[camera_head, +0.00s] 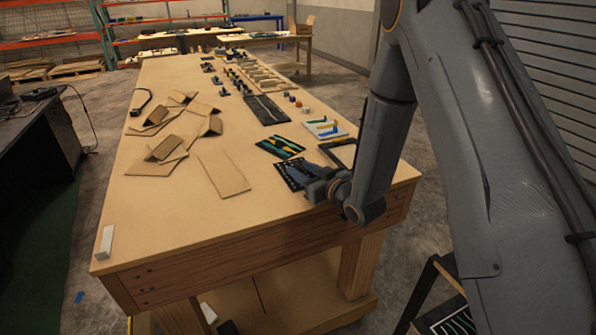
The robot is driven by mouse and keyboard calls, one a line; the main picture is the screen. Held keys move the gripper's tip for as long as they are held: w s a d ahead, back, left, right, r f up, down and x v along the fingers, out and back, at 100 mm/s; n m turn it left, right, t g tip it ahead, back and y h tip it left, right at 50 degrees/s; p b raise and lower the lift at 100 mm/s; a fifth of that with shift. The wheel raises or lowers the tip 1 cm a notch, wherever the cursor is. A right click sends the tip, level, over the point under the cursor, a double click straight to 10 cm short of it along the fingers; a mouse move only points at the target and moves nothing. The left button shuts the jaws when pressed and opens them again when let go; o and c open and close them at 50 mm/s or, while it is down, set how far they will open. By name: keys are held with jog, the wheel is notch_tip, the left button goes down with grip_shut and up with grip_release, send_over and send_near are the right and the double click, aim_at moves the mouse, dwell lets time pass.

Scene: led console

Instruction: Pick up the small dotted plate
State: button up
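A small dark plate with a row of light dots along its edge (282,176) lies near the front right edge of the wooden table. My gripper (296,172) is low over this plate and covers much of it. I cannot tell whether the fingers touch the plate, or whether they are open or shut. Beside it, farther back, lies a black tray with green and yellow tools (281,147). A dark frame-like piece (341,153) lies to the right of my gripper, partly behind my arm.
The wooden table (170,225) has clear room at its front left. A white tray with coloured tools (325,128) and a dark panel (266,109) lie farther back. A white block (105,242) stands at the left edge.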

grip_shut()
jog(key=shift+r, duration=0.15)
